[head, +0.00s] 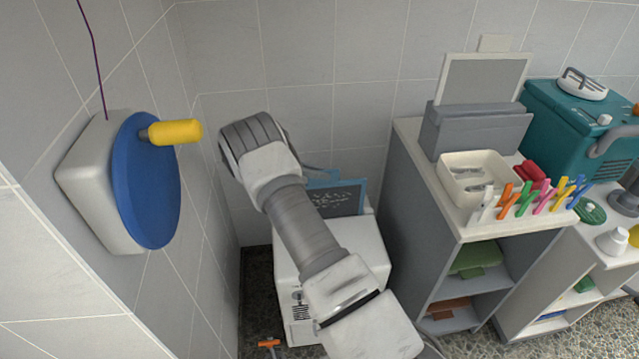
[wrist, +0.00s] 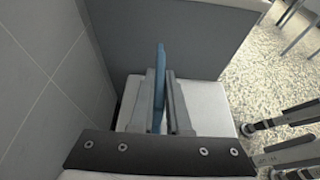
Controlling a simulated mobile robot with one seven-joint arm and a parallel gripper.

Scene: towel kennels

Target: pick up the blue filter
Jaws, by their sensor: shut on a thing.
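The blue filter (head: 346,198) shows in the head view as a blue-framed panel with a dark, speckled face, partly hidden behind my arm. It is upright at the top of a white box-shaped unit (head: 350,248). In the wrist view the filter (wrist: 161,56) is seen edge-on as a thin blue strip between my fingers. My gripper (wrist: 160,76) is shut on it, one finger on each side. My arm hides the gripper in the head view. The white top (wrist: 206,103) lies below the fingers. I cannot tell whether the filter's lower edge touches the unit.
A tiled wall with a blue disc and yellow handle (head: 174,132) is on the left. A grey cabinet (head: 412,205) stands close on the right, bearing a white tray (head: 452,180) and several coloured clips. A teal machine (head: 555,118) is farther right. An orange item (head: 268,343) shows low down.

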